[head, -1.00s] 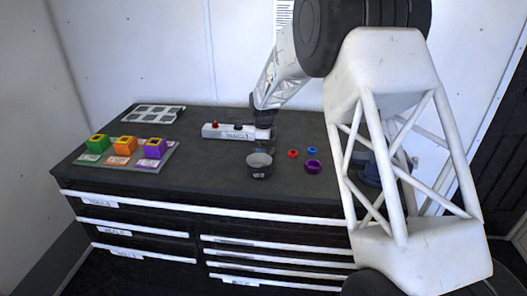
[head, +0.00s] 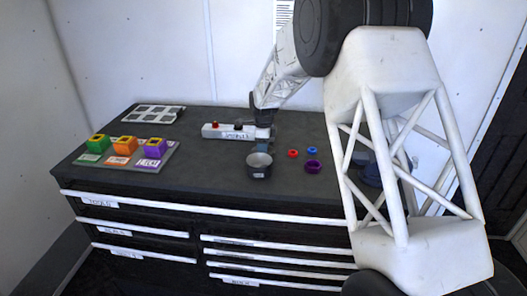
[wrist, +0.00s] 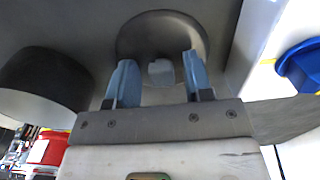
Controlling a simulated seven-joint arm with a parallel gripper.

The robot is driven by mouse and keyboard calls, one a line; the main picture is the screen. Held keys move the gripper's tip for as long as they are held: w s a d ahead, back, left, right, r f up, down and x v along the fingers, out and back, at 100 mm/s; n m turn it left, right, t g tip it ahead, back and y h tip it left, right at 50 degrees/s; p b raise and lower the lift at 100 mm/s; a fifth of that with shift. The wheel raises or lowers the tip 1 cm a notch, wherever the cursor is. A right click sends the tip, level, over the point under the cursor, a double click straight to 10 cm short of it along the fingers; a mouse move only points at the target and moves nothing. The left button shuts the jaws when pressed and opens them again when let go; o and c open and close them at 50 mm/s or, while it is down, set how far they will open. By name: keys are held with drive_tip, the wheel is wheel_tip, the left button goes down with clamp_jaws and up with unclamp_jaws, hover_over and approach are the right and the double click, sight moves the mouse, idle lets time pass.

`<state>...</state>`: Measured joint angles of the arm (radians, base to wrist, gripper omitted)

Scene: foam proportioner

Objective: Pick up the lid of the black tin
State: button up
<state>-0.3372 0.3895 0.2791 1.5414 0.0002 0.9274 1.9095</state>
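The lid (wrist: 160,24) is a dark grey round disc with a small pale knob (wrist: 161,72) in the wrist view. It lies apart from the black tin, which stands open at the left of the wrist view (wrist: 42,84) and on the worktop in the head view (head: 259,167). My gripper (wrist: 160,75) is open, with one blue fingertip on each side of the knob and a visible gap to both. In the head view my gripper (head: 264,138) is low, just behind the tin, and mostly hides the lid.
A white box (head: 229,131) with red and dark knobs stands close behind my gripper; its blue knob (wrist: 301,66) shows in the wrist view. Red (head: 293,153), blue (head: 312,150) and purple (head: 313,166) rings lie right of the tin. Coloured blocks (head: 125,144) stand at left.

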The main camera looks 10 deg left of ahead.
drive_tip(key=shift+s+f, duration=0.1)
drive_tip(key=shift+f, duration=0.25)
drive_tip(key=c, duration=0.3)
drive_tip(key=shift+f, duration=0.1)
drive_tip(key=shift+c, duration=0.4)
drive_tip(key=shift+s+d+f, duration=0.1)
drive_tip(key=shift+f, duration=0.05)
wheel_tip(320, 180, up, 11)
drive_tip(key=shift+f, duration=0.1)
clamp_jaws()
drive_tip(key=s+r+n, duration=0.1)
drive_tip(key=s+r, duration=0.1)
drive_tip(key=s, duration=1)
drive_tip(key=shift+s+r, duration=0.3)
